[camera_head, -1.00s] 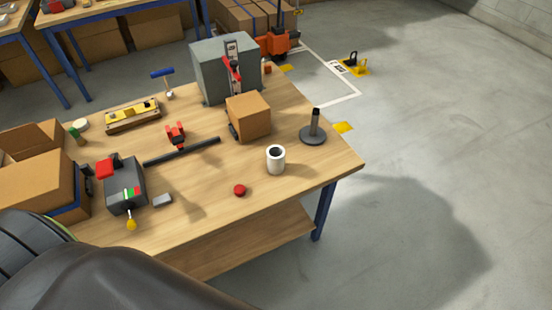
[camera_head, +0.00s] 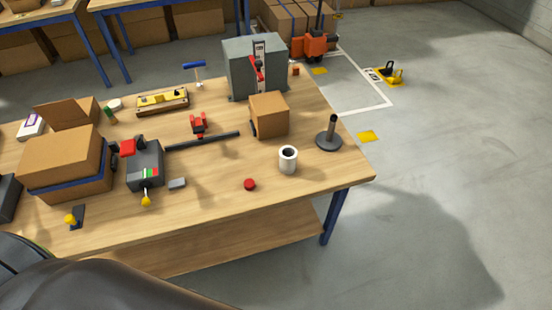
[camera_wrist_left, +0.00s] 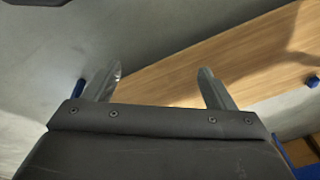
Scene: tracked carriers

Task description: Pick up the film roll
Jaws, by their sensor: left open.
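The film roll (camera_head: 288,160), a white roll with a dark open core, stands upright on the wooden table (camera_head: 230,206) near its right end. My left gripper (camera_wrist_left: 160,85) shows in the left wrist view with its two fingers apart and nothing between them. The table's wooden top edge lies beyond the fingers there. The film roll is not seen in that view. In the head view a dark part of my arm fills the lower left corner, and no gripper shows. My right gripper is in neither view.
A red knob (camera_head: 250,184) lies left of the roll. A black post on a round base (camera_head: 329,134) stands to its right. A cardboard box (camera_head: 269,114) and a grey cabinet (camera_head: 240,68) stand behind. A grey device (camera_head: 144,165) stands left. Floor to the right is mostly clear.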

